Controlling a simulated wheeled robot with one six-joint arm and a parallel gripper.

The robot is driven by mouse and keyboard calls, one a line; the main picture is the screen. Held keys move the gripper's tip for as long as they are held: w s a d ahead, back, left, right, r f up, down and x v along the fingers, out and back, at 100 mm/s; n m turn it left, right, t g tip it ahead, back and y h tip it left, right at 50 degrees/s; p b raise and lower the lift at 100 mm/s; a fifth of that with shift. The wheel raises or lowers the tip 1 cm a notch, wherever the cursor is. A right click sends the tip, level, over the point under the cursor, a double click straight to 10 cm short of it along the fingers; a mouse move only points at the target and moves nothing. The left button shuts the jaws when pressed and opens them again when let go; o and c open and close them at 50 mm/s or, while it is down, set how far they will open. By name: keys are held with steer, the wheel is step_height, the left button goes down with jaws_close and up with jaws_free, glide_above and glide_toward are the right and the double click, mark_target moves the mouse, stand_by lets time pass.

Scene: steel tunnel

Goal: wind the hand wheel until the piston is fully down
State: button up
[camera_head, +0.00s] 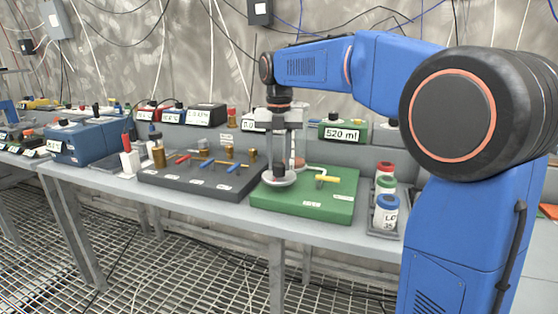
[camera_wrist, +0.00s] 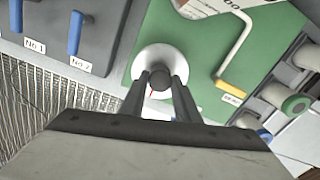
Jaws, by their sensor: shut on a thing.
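The hand wheel (camera_head: 280,180) is a pale grey disc at the front left of a green base plate (camera_head: 330,202). It also shows in the wrist view (camera_wrist: 150,58), with a dark round knob (camera_wrist: 159,79) near its front edge. My gripper (camera_wrist: 160,84) points down over the wheel, its two dark fingers closed on the knob from both sides. The gripper also shows in the head view (camera_head: 280,168). An upright, clear cylinder (camera_head: 299,148) stands behind it, partly hidden by my arm. The piston's height cannot be made out.
A pale bent rod with a yellow handle (camera_head: 327,178) stands on the plate, right of the wheel. A dark board with red and blue levers (camera_head: 200,178) lies close on the left. Lidded jars (camera_head: 386,210) stand on the right. A box reading 520 ml (camera_head: 343,132) is behind.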

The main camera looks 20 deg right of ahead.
mark_target(279, 164)
steer(key=shift+r, duration=0.1)
steer(key=o, duration=1.1)
steer(key=shift+c, duration=0.2)
step_height(279, 164, up, 17)
steer(key=shift+r, duration=0.15)
steer(key=s+d+f+m+t, duration=0.2)
steer(key=s+d+f+m, duration=0.1)
steer(key=s+f+m, duration=1.3)
steer(key=s+d+f+m+t, duration=0.2)
steer(key=s+d+f+m, duration=0.2)
steer(key=s+f+m, duration=1.2)
step_height(279, 164, down, 2)
steer(key=shift+s+d+f+t, duration=0.25)
steer(key=shift+s+t, duration=0.15)
steer(key=shift+s, duration=0.2)
